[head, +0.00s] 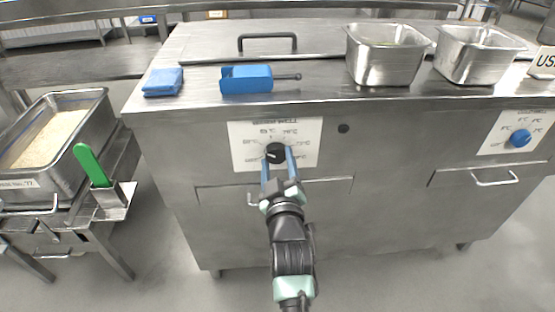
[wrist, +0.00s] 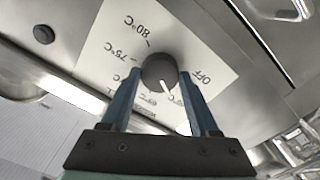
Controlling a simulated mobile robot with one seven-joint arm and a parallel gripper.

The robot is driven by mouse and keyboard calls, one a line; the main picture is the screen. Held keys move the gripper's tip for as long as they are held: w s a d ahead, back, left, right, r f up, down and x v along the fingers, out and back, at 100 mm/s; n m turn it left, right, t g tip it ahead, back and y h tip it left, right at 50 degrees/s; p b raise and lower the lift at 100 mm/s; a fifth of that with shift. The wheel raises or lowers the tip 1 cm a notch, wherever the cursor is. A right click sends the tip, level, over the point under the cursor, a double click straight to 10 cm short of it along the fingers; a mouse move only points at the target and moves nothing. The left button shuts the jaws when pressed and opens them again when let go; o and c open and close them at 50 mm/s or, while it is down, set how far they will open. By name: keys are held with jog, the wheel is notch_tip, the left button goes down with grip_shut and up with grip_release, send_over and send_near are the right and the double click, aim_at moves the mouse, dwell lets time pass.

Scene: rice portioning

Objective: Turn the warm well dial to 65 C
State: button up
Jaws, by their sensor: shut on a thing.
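The warm well dial (head: 276,151) is a round black knob on a white label plate (head: 308,158) on the left part of the steel counter's front. My gripper (head: 277,158) has its two blue fingers shut on the knob from either side. In the wrist view the knob (wrist: 158,68) sits between the fingertips (wrist: 159,78). Its white pointer mark points down and slightly right there, away from 80°C and 75°C. OFF is to the knob's right. The lower labels are partly covered by the fingers and small, so I cannot tell which temperature the pointer meets.
A blue dial (head: 520,139) is on the right panel. Drawer handles (head: 492,178) stick out below. On the counter top are a blue cloth (head: 163,82), a blue tool (head: 246,79) and steel pans (head: 385,60). A rice pan (head: 87,103) and green-handled utensil (head: 91,165) stand left.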

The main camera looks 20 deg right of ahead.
jog(key=m, duration=0.4)
jog(key=shift+a+m+p, duration=0.1)
jog(key=shift+m+p, duration=0.2)
jog(key=shift+p, duration=0.1)
jog(key=shift+m+p, duration=0.35)
jog(key=shift+m, duration=1.95)
jog(key=o, duration=1.4)
jog(key=shift+c, duration=0.2)
jog(key=shift+s, duration=0.1)
jog(key=p+v, duration=0.2)
jog(key=v, duration=1)
jog(key=shift+s, duration=0.35)
